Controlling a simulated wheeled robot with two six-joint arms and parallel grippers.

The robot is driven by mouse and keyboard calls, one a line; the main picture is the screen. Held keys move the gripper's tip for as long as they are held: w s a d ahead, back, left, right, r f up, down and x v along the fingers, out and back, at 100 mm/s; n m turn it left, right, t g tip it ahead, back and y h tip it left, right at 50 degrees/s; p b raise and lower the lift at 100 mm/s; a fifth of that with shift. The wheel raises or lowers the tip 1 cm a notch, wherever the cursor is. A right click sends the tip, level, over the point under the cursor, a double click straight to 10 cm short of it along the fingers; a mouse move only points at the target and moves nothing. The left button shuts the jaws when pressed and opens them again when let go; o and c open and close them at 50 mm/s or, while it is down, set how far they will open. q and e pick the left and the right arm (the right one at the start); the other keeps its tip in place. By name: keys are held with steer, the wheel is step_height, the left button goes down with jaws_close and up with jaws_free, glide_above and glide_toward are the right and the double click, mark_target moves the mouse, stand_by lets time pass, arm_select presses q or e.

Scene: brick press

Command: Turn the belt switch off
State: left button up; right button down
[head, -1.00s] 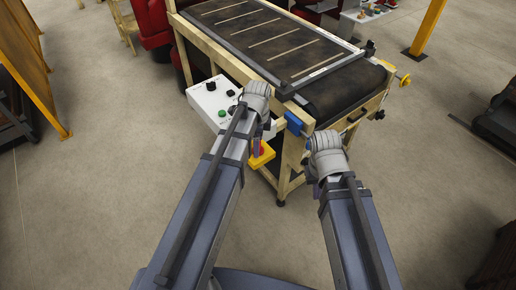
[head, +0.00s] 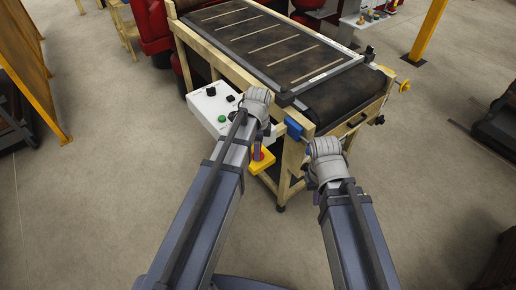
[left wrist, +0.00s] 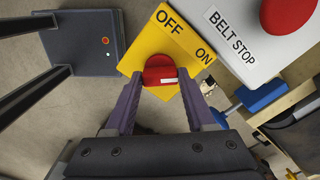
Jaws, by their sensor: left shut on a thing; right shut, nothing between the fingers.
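The belt switch is a yellow box (left wrist: 160,36) marked OFF at its upper left and ON at its right in the left wrist view. Its red knob (left wrist: 158,64) carries a pale mark whose pointing I cannot tell. My left gripper (left wrist: 167,80) is shut on the knob, a finger on each side. In the head view the yellow box (head: 264,165) sits low beside the machine, and my left gripper (head: 257,150) partly covers the knob. My right gripper (head: 313,180) is shut and empty near the machine's front corner, its fingertips mostly hidden by its wrist.
A white control panel (head: 207,104) with knobs and a green button adjoins the switch. In the left wrist view the BELT STOP panel (left wrist: 236,38) with a large red button (left wrist: 288,12) is close by. The wooden-framed conveyor (head: 290,45) stands ahead. The floor at left is open.

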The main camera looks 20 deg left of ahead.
arm_select(q)
jaws_close()
steer(key=shift+n, duration=0.4)
steer(key=n, duration=0.8)
steer(key=shift+n, duration=0.3)
steer(key=n, duration=0.4)
steer(key=shift+n, duration=2.2)
steer(key=shift+s, duration=0.1)
